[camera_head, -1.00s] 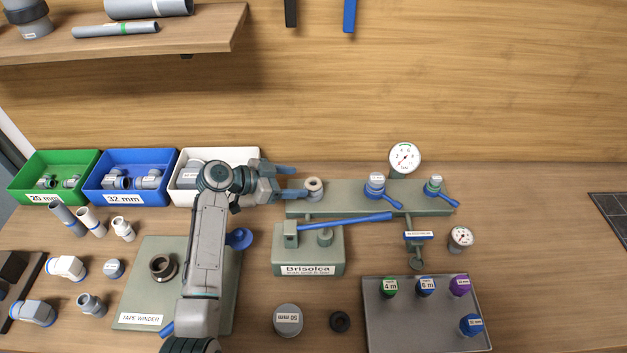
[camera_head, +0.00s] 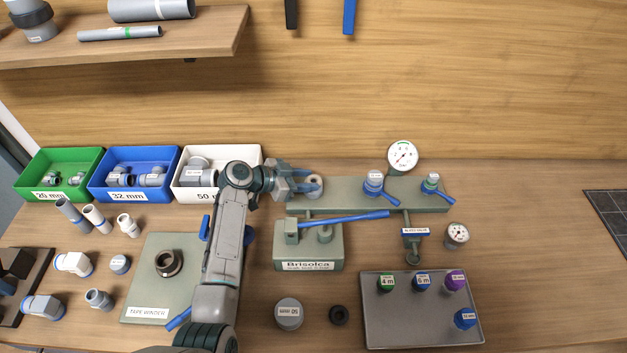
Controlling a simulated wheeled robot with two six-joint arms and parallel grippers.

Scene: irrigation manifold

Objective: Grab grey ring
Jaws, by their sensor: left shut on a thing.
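A small grey ring-like fitting (camera_head: 315,184) with a pale top stands at the left end of the green-grey manifold block (camera_head: 340,197). My left gripper (camera_head: 310,182) reaches it from the left, with its blue-tipped fingers shut on it. The fingers hide part of the fitting, and I cannot tell whether it is lifted off the block. A dark grey ring-shaped part (camera_head: 168,263) sits on the tape winder plate (camera_head: 147,290), left of my arm. My right gripper is not in view.
Green (camera_head: 33,190), blue (camera_head: 105,190) and white (camera_head: 190,190) bins stand at the back left. Two blue-handled valves (camera_head: 374,185) and a gauge (camera_head: 403,157) are right along the manifold. A Brisolca press (camera_head: 308,258) stands in front.

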